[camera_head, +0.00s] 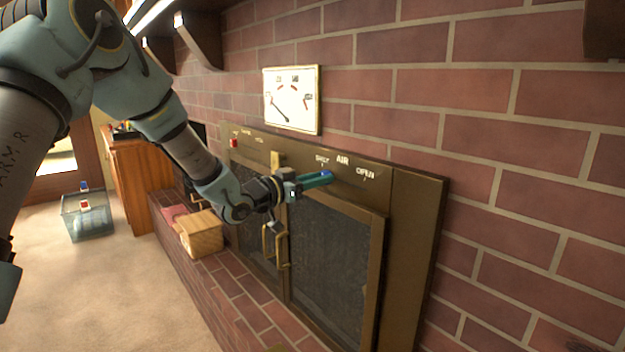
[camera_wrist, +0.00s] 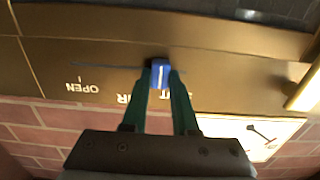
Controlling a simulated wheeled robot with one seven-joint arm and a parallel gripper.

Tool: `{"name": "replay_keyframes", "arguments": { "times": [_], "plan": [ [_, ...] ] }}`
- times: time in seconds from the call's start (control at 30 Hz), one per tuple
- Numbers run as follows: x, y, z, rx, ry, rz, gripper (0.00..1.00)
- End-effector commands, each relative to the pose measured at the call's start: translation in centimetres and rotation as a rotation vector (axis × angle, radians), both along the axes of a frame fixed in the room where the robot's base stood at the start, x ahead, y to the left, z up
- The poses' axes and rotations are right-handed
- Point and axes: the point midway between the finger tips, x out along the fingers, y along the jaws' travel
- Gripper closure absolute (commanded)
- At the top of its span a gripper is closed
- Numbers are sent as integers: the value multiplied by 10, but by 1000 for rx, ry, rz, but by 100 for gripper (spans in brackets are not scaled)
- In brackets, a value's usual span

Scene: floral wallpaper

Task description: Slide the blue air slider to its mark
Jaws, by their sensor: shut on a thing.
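The blue air slider (camera_head: 326,174) is a small knob on the brass upper frame of the fireplace, below the white SHUT lettering. It also shows in the wrist view (camera_wrist: 160,73), with a pale line down its face. My gripper (camera_wrist: 160,82) is shut on it, one green finger on each side. The OPEN label (camera_wrist: 83,87) with its small tick lies left of the slider in the wrist view, and right of it in the head view. A thin dark slot runs from the slider toward that tick. My fingers partly hide the SHUT and AIR lettering in the wrist view.
A red knob (camera_head: 234,143) sits farther left on the frame. A white dial (camera_head: 291,99) hangs above on the brick wall. Mesh doors with brass handles (camera_head: 283,247) are below.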

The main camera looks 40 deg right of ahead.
Motion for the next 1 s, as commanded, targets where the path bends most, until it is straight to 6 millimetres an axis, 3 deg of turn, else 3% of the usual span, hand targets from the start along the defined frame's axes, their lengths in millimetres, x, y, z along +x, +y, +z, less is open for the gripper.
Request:
{"name": "replay_keyframes", "arguments": {
  "times": [0.03,0.2,0.4,0.8,0.83,1.0],
  "plan": [
    [-19,0,-4,-1,1,-8,100],
    [-69,3,-4,-2,-1,-8,100],
    [-110,6,-2,-2,-1,-6,100],
    [-120,7,0,0,0,-8,100],
    [-120,7,0,0,0,-8,72],
    [-120,7,0,0,-1,-8,52]
  ]
}}
